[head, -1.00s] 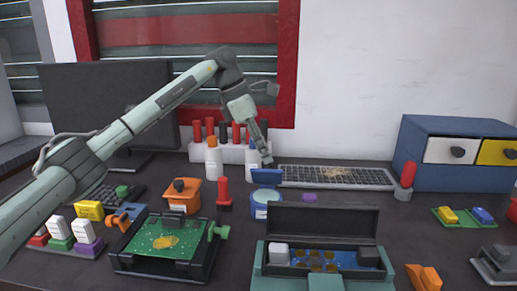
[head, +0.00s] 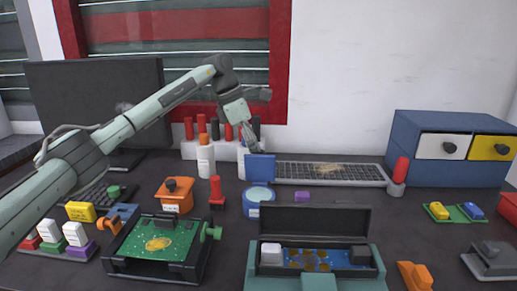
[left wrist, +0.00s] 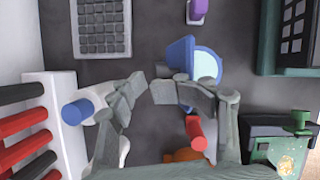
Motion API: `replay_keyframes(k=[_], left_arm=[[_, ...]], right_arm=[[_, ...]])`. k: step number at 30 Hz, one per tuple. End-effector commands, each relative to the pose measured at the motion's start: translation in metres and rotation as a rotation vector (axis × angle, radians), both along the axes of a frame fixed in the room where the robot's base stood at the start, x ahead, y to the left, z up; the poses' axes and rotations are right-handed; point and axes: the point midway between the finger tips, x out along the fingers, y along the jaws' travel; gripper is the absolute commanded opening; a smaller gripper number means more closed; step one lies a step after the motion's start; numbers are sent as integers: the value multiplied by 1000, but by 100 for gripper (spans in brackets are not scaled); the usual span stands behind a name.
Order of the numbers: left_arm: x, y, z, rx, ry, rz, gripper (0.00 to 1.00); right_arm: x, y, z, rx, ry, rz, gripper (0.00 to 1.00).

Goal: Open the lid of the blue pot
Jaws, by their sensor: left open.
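The blue pot (head: 257,207) stands on the dark table in the middle of the head view. Its blue lid (head: 260,168) stands up at the back edge, and the pale top inside the rim shows. My left gripper (head: 250,145) is behind and above the lid, its fingertips partly hidden there. In the left wrist view, my left gripper (left wrist: 158,88) is open with a gap between its fingers. The lid (left wrist: 181,53) and the pot (left wrist: 207,67) are beside the right-hand finger; I cannot tell whether it touches the lid. My right gripper is not in view.
A keyboard (head: 330,174) lies behind the pot on the right. A white rack (head: 222,150) with red and black handles stands behind on the left. A red screwdriver (head: 216,190) is left of the pot, and an open black case (head: 315,220) is in front.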

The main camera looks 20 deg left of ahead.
Motion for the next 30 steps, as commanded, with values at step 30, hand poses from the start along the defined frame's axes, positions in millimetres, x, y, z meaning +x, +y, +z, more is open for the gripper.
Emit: replay_keyframes(k=[30], left_arm=[[38,28,19,-2,-2,3,44]], right_arm=[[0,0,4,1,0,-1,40]])
